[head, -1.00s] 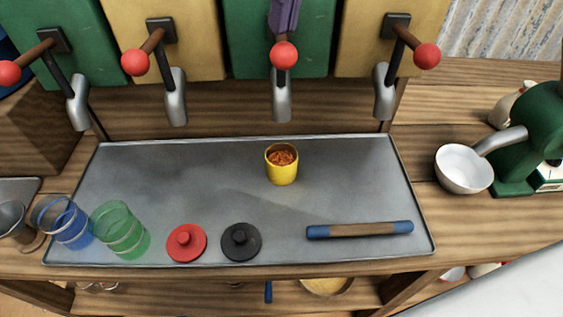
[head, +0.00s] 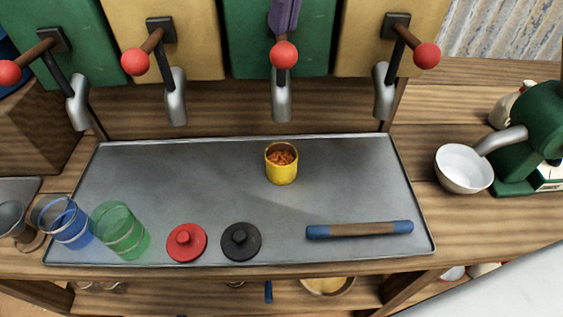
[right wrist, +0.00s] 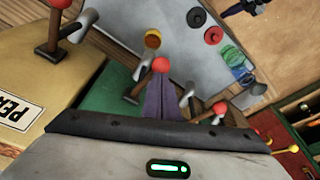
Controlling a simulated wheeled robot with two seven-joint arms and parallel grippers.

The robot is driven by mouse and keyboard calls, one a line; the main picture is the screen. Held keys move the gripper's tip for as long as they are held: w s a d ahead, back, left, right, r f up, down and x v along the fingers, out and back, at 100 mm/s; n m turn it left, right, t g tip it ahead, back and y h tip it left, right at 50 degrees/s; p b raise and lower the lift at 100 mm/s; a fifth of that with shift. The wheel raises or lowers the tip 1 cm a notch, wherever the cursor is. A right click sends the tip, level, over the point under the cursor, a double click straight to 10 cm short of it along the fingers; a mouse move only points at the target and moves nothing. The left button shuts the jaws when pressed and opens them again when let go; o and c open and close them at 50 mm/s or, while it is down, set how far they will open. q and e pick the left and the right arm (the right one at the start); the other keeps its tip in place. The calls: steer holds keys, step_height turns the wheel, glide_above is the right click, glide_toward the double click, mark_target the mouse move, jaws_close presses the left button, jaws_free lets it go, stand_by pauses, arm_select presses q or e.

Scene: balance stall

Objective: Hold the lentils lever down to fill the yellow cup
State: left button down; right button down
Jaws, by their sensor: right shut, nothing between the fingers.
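The yellow cup (head: 281,170) stands upright on the metal tray, in front of the third spout (head: 281,105) from the left. Orange-red bits lie inside it; no falling stream shows. It also shows in the right wrist view (right wrist: 152,40). The lever with a red knob (head: 284,55) above that spout sticks out toward me; no label naming lentils is readable. My right gripper (head: 284,18) is shut and empty, its purple-grey fingers just above and behind that knob. In the right wrist view the fingers (right wrist: 160,98) point at the knob (right wrist: 161,64); contact is unclear. My left gripper is not seen.
Other red-knobbed levers (head: 135,62) flank this one closely. The tray (head: 340,190) holds a blue cup (head: 68,224), a green cup (head: 120,232), a red lid (head: 186,242), a black lid (head: 240,242) and a blue-ended stick (head: 360,230). A white bowl (head: 464,168) is right.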

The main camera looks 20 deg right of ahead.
mark_target(285, 44)
step_height(285, 44, down, 5)
steer(key=b, duration=0.3)
steer(key=shift+f, duration=0.1)
steer(key=shift+r, duration=0.25)
stand_by(1.7)
step_height(285, 44, up, 5)
steer(key=p, duration=0.5)
steer(key=shift+f, duration=0.15)
